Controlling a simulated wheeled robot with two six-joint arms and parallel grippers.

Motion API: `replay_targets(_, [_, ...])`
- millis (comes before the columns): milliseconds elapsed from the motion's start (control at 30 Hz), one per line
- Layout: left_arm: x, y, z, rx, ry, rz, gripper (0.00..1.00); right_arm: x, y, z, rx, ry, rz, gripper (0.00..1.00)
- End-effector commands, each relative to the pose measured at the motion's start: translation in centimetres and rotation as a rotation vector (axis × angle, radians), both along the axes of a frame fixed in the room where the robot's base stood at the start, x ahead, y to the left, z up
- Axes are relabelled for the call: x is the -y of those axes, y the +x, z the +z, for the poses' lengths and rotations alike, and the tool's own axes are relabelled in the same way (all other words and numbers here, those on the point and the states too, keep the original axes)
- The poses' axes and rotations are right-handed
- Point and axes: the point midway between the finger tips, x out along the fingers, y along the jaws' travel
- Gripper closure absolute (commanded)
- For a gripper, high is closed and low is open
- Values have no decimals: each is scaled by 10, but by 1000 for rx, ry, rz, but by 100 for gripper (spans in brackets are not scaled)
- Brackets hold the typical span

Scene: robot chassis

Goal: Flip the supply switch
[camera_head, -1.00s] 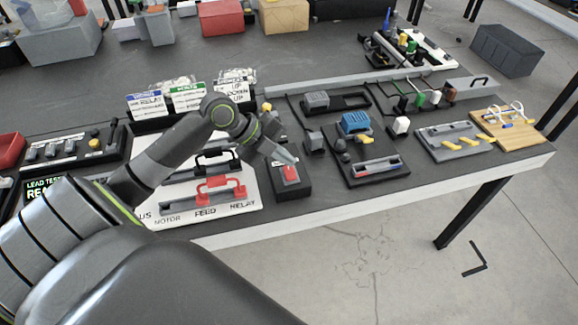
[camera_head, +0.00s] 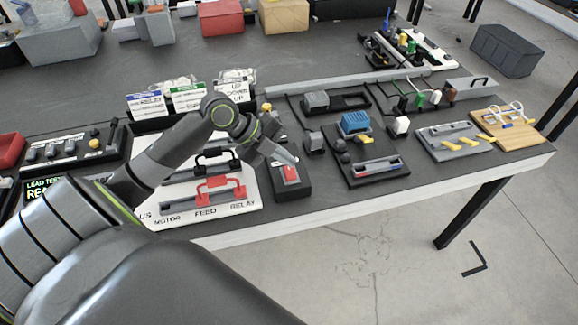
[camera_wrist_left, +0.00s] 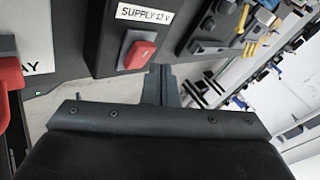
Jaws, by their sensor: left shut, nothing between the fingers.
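The supply switch is a red rocker (camera_wrist_left: 140,54) on a dark box labelled "SUPPLY 17 V" (camera_wrist_left: 145,14) in the left wrist view. In the head view the red rocker (camera_head: 290,174) sits on its dark box (camera_head: 291,188) near the table's front edge. My left gripper (camera_head: 294,161) is shut and empty, its tips at the far edge of the rocker. In the left wrist view the left gripper (camera_wrist_left: 160,72) points just right of the rocker's lower edge. I cannot tell whether it touches the rocker. My right gripper is not in view.
A white panel (camera_head: 240,203) with red and black handles lies left of the switch box. A dark board (camera_head: 378,178) with a blue part (camera_head: 355,122) lies to the right. Label cards (camera_head: 187,97) stand behind my left arm. The floor is open before the table.

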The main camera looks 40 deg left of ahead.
Motion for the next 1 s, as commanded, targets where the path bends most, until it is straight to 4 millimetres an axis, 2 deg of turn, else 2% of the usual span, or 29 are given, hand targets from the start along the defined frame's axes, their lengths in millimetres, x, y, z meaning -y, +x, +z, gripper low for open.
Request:
replay_targets(500, [-1, 1, -9, 0, 0, 0, 100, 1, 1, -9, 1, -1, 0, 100])
replay_targets(1000, [-1, 1, -10, 0, 0, 0, 100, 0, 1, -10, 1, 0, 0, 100])
